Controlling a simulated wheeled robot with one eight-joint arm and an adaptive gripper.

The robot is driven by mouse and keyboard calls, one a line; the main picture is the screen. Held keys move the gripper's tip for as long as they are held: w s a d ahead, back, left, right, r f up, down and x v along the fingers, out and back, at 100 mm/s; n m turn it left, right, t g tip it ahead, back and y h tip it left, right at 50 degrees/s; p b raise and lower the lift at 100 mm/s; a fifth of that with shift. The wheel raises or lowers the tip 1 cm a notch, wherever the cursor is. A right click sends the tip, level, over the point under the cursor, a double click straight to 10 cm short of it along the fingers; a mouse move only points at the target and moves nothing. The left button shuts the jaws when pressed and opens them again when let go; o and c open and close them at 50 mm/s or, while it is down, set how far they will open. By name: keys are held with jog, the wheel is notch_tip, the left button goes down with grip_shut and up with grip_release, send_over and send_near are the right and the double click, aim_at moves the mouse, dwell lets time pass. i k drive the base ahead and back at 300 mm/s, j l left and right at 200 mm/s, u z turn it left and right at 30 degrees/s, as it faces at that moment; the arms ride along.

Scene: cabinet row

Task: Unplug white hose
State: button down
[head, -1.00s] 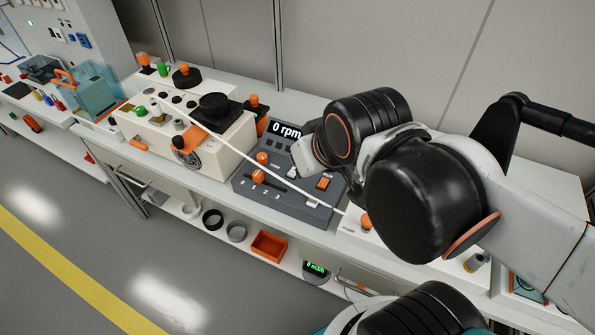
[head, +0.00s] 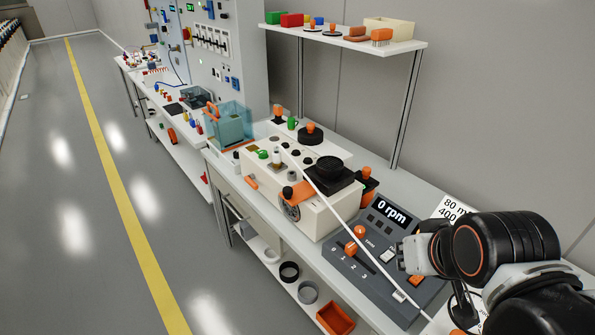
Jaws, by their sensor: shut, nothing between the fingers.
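The white hose (head: 345,220) runs as a straight thin line from the top of the cream machine (head: 318,222) down to the right, across the grey rpm control panel (head: 375,268). Its upper end meets the machine near a small white fitting; I cannot tell how it is seated. Its lower end passes toward a white unit at the bottom right, partly hidden by my arm. My gripper (head: 411,256) is over the right part of the panel, to the right of the hose and apart from it. It looks shut and empty.
A shelf (head: 345,40) with blocks and small parts stands behind the bench. A blue clear container (head: 230,123) is left of the machine. Rings and an orange bin (head: 335,319) sit on the lower shelf. The floor with the yellow line is clear on the left.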

aim_at(277, 162)
jog(key=i+j+z, duration=0.2)
jog(key=j, duration=0.15)
jog(key=i+j+z, duration=0.15)
jog(key=j, duration=0.25)
jog(key=i+j+z, duration=0.2)
jog(key=j, duration=0.2)
jog(key=i+j+z, duration=0.15)
jog(key=j, duration=0.25)
jog(key=i+j+z, duration=0.2)
jog(key=j, duration=0.25)
jog(key=j+z, duration=0.15)
jog(key=j, duration=0.3)
